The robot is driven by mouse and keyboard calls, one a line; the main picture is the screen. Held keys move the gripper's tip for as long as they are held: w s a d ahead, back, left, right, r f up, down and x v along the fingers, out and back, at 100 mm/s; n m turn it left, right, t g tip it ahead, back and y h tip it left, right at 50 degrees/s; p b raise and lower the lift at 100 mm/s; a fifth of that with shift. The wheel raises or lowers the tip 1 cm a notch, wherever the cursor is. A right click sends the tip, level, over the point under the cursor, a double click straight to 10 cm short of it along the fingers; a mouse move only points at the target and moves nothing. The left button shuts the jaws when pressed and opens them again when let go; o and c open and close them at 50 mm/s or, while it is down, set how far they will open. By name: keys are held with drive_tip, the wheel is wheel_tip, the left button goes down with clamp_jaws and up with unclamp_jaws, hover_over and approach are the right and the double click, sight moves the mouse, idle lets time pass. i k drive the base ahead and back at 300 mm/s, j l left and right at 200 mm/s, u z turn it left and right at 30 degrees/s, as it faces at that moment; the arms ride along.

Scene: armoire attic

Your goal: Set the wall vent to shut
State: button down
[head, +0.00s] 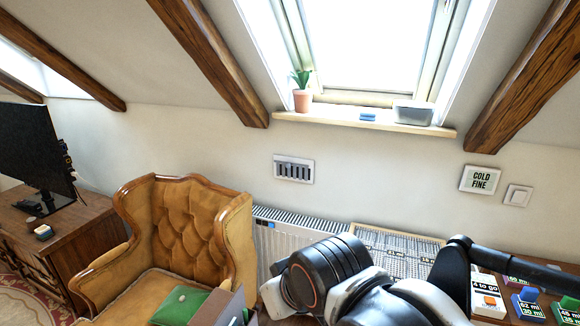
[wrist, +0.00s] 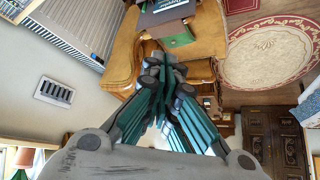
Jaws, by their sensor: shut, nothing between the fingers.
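The wall vent (head: 294,169) is a small white plate with a row of dark slots, set on the wall below the skylight and above the radiator. Its dark slots show, but I cannot tell the setting of its louvres for certain. It also shows in the wrist view (wrist: 54,92), at the left on the wall. My gripper (wrist: 163,62) is shut and empty, its fingertips together in front of the armchair, well apart from the vent. In the head view my arm fills the lower right and the fingers cannot be made out.
A tan tufted armchair (head: 190,232) stands below and left of the vent. A white radiator (head: 285,240) runs under it. The sill (head: 380,124) holds a potted plant (head: 302,92) and a grey container (head: 412,114). A sign (head: 480,180) and switch (head: 517,195) are at right. The wall around the vent is clear.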

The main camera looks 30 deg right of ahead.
sight(288, 165)
drive_tip(key=i+l+z, duration=0.1)
drive_tip(key=l+z, duration=0.25)
drive_tip(key=i+l+z, duration=0.1)
drive_tip(key=z, duration=0.25)
drive_tip(key=i+l+z, duration=0.15)
drive_tip(key=z, duration=0.2)
drive_tip(key=i, duration=0.05)
